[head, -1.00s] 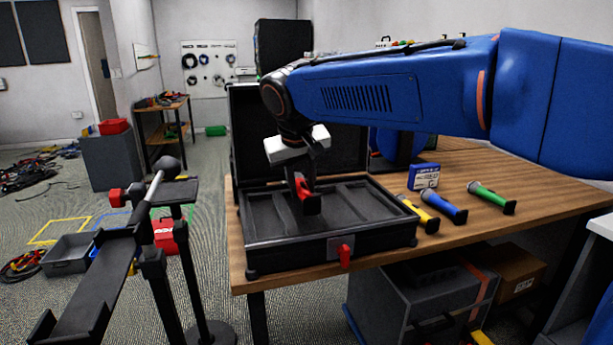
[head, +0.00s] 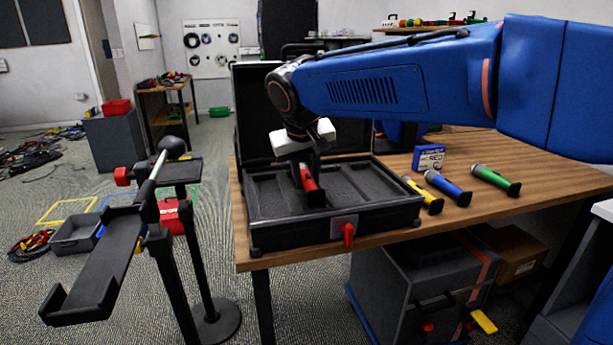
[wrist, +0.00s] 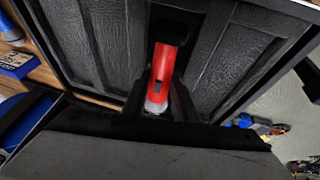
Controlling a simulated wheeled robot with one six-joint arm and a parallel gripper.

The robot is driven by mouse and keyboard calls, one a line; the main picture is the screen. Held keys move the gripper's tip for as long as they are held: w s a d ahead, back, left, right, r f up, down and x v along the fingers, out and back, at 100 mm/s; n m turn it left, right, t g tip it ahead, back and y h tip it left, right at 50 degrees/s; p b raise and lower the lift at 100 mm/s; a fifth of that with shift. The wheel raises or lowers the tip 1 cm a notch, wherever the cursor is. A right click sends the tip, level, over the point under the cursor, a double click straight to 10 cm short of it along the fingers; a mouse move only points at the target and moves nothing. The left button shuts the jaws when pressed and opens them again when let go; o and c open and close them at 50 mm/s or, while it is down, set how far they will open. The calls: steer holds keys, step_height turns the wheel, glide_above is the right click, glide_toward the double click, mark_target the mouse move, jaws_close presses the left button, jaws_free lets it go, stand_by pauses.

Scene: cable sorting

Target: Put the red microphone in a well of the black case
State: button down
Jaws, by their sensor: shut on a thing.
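The black case (head: 396,216) stands open on the wooden table, its lid upright behind it. Its wells are empty on the left and right in the head view. My gripper (head: 303,163) is shut on the red microphone (head: 309,183), over the middle of the case. The microphone also shows in the wrist view (wrist: 165,65), with a silver part near the fingers (wrist: 157,106) and a dark far end. It appears tilted in the head view. I cannot tell whether it touches the middle well's floor. The fingers partly hide that well.
Yellow (head: 424,195), blue (head: 447,187) and green (head: 495,180) microphones lie right of the case. A blue box (head: 428,159) stands behind them. A black stand with a tray (head: 110,262) is left of the table. A red latch (head: 348,234) sticks out from the case front.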

steer(key=shift+f, duration=0.5)
steer(key=c, duration=1.3)
jaws_free()
steer(key=shift+c, duration=0.2)
steer(key=v, duration=1.6)
steer(key=s+d+f+m, duration=0.1)
steer(key=s+d+f, duration=0.35)
steer(key=d, duration=0.55)
steer(key=s+d+f, duration=0.3)
steer(key=d+f, duration=0.2)
steer(key=d, duration=0.4)
steer(key=s+d+f+m, duration=0.1)
steer(key=s+d+f, duration=0.5)
steer(key=f, duration=0.3)
steer(key=s+d+f+m, duration=0.1)
steer(key=s+d+f, duration=0.4)
steer(key=s+f, duration=0.3)
steer(key=shift+s+d+f+m+y, duration=0.3)
steer(key=shift+s+d+f, duration=0.1)
steer(key=shift+f, duration=0.6)
